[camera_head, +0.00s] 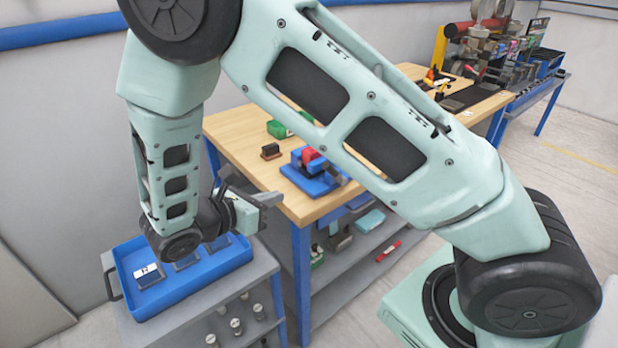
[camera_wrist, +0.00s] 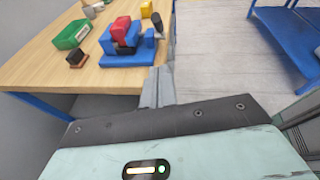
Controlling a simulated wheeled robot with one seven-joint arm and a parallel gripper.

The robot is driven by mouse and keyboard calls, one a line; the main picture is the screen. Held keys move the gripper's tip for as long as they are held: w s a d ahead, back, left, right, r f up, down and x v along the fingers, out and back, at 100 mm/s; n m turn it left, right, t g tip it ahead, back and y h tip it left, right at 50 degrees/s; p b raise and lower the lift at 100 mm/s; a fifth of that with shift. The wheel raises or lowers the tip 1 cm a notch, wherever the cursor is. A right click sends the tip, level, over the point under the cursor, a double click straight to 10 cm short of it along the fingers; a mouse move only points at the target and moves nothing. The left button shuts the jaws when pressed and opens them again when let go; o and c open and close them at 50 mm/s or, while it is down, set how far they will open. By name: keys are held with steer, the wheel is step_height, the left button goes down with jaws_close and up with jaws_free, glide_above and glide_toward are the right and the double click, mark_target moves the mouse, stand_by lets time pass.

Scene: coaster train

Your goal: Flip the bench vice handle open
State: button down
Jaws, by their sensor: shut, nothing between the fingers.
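The bench vice has a blue base (camera_wrist: 125,60) and a red block (camera_wrist: 121,30); it stands near the table's edge in the wrist view. A dark upright piece (camera_wrist: 157,23) at its right side looks like the handle. In the head view the vice (camera_head: 312,180) shows beside my arm, which hides part of it; I cannot make out the handle there. My gripper (camera_head: 272,199) is shut and empty, apart from the vice and to its left in the head view. In the wrist view the gripper's fingers (camera_wrist: 159,75) point toward the table's edge, just below the vice.
The wooden table (camera_head: 228,127) also holds a green box (camera_wrist: 71,34) and a small dark block (camera_wrist: 76,57). A blue tray (camera_head: 185,285) stands on a grey cart at the lower left. Open floor (camera_wrist: 215,60) lies right of the table in the wrist view.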

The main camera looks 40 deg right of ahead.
steer(key=p, duration=0.3)
glide_toward(333, 172)
step_height(333, 172, down, 2)
steer(key=shift+w+d+r+p, duration=0.3)
steer(key=shift+w+d+p, duration=0.15)
steer(key=shift+d, duration=0.4)
steer(key=shift+w+d+r+p, duration=0.3)
steer(key=shift+w+d, duration=0.2)
steer(key=shift+d, duration=0.3)
